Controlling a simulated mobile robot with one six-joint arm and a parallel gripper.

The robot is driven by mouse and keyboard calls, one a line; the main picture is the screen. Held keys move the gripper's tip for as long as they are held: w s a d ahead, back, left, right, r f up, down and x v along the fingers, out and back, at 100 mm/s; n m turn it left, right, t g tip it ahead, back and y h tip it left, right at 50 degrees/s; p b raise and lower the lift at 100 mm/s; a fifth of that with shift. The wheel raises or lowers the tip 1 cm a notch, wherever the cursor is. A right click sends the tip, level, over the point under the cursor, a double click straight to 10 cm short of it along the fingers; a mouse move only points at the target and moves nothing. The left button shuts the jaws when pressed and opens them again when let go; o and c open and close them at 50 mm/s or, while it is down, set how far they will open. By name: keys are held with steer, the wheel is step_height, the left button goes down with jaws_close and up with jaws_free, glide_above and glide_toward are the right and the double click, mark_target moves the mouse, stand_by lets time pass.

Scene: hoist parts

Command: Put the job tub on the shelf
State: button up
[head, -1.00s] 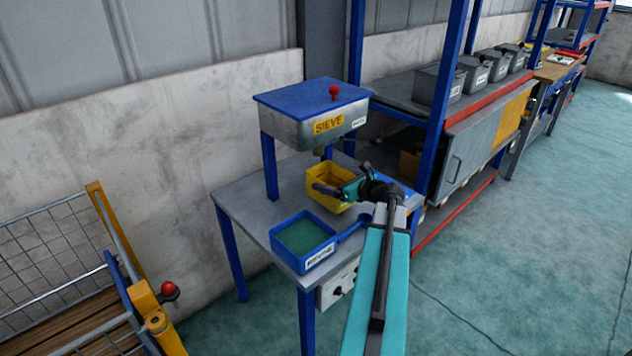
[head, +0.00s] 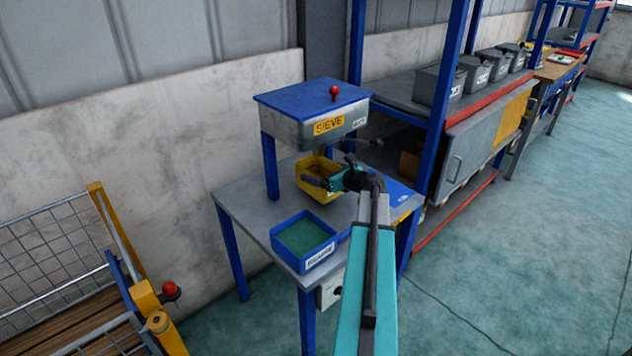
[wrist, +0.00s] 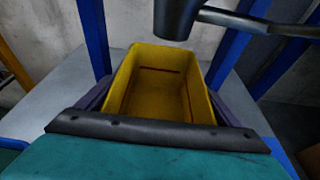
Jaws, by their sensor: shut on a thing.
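The job tub is most likely the yellow tub (head: 312,167), seen in the head view under the sieve's spout at the table's middle. In the wrist view the yellow tub (wrist: 160,88) looks empty inside, and my gripper's dark jaws lie along its two sides. My gripper (head: 322,182) is shut on the yellow tub. Whether the tub touches the table cannot be told. The shelf (head: 405,90) is a grey board in a blue frame with a red front edge, to the right of the table.
The sieve (head: 312,110), a metal box with a blue top, stands over the table (head: 240,205). A blue tray (head: 303,240) with green contents sits at the front. Several grey bins (head: 475,72) stand on the shelf. A mesh cage (head: 50,255) is at left. Floor at right is clear.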

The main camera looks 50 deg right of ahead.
steer(key=shift+w+d+f, duration=0.2)
steer(key=shift+w, duration=0.45)
steer(key=shift+s+a+f, duration=0.1)
steer(key=shift+f, duration=1.5)
steer(key=shift+f, duration=0.1)
steer(key=o, duration=1.3)
steer(key=shift+o, duration=0.2)
steer(key=v, duration=1.2)
steer(key=shift+b, duration=0.35)
